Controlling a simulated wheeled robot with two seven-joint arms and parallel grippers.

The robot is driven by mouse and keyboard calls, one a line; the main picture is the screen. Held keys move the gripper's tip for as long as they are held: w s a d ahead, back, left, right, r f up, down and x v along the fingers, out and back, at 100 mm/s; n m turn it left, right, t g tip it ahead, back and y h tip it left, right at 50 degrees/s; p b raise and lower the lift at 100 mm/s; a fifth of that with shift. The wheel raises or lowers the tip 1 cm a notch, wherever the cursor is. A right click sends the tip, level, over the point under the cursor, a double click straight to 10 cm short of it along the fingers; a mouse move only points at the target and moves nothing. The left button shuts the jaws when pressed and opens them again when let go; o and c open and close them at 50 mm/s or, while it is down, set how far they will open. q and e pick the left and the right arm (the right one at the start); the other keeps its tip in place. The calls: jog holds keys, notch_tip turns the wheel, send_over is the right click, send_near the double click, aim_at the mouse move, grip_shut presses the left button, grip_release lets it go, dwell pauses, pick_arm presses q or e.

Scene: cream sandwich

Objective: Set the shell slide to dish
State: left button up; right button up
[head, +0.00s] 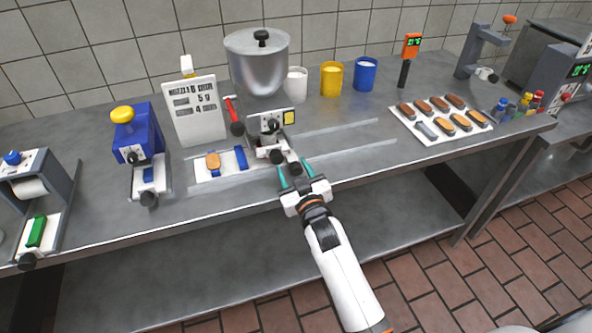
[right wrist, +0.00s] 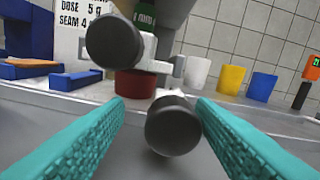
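A metal hopper machine (head: 258,72) stands at the middle of the counter. Two black round knobs stick out from its lower front: an upper-left knob (right wrist: 112,42) and a lower knob (right wrist: 172,125). No readable label tells me which one belongs to the shell slide. My right gripper (head: 295,173) is in front of the machine, its teal fingers open. In the right wrist view the lower knob appears between the fingers (right wrist: 160,108), nearer the right one; contact cannot be told. A dark red round part (right wrist: 135,83) sits behind the knobs. My left gripper is not in view.
A white tray (head: 220,174) with a tan piece and blue parts lies left of the machine. Further left is a blue press (head: 140,140) with its own black knob. White, yellow (head: 331,77) and blue cups stand behind right. A tray of shells (head: 428,138) lies right.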

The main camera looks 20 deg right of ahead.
jog(key=shift+d, duration=0.1)
jog(key=shift+s, duration=0.3)
jog(key=s+b, duration=0.1)
jog(key=s, duration=1)
jog(key=shift+s, duration=0.2)
jog(key=shift+d, duration=0.1)
